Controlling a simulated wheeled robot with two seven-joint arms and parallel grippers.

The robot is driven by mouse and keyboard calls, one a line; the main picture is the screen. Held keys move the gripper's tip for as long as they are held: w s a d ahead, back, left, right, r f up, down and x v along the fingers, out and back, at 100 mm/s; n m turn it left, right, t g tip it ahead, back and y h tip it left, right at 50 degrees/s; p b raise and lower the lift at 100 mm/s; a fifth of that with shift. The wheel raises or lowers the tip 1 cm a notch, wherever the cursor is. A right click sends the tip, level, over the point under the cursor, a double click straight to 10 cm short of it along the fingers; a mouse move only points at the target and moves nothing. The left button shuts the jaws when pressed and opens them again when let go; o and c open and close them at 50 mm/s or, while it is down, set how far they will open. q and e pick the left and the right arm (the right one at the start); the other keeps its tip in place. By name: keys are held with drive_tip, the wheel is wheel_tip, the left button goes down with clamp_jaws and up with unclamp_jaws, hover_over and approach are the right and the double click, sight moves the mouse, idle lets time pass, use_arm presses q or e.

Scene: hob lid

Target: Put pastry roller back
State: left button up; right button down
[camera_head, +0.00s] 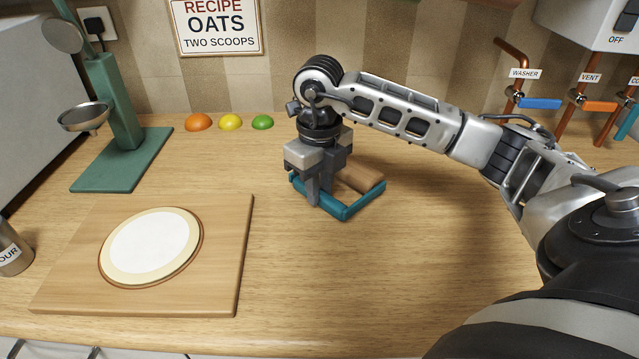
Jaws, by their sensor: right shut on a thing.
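The pastry roller (362,181) is a light wooden cylinder, partly hidden behind my right gripper. It is at or inside a low teal frame (347,212) on the worktop, right of the middle of the head view. My right gripper (319,197) points down from above, with its fingers shut on the roller at the left side of the frame. The fingers and gripper body hide the grasped part. I cannot tell whether the roller rests fully on the frame. My left gripper is not in view.
A wooden board (225,265) with a round of pale dough (152,246) lies at the front left. A green stand (118,105) with a metal pan is behind it. Orange, yellow and green domes (230,122) line the back. Copper pipes with levers (540,103) stand at the back right.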

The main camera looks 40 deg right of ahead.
drive_tip(key=shift+f+b, duration=0.4)
drive_tip(key=c, duration=1.3)
unclamp_jaws()
wheel_tip(320, 180, up, 13)
drive_tip(key=p, duration=0.2)
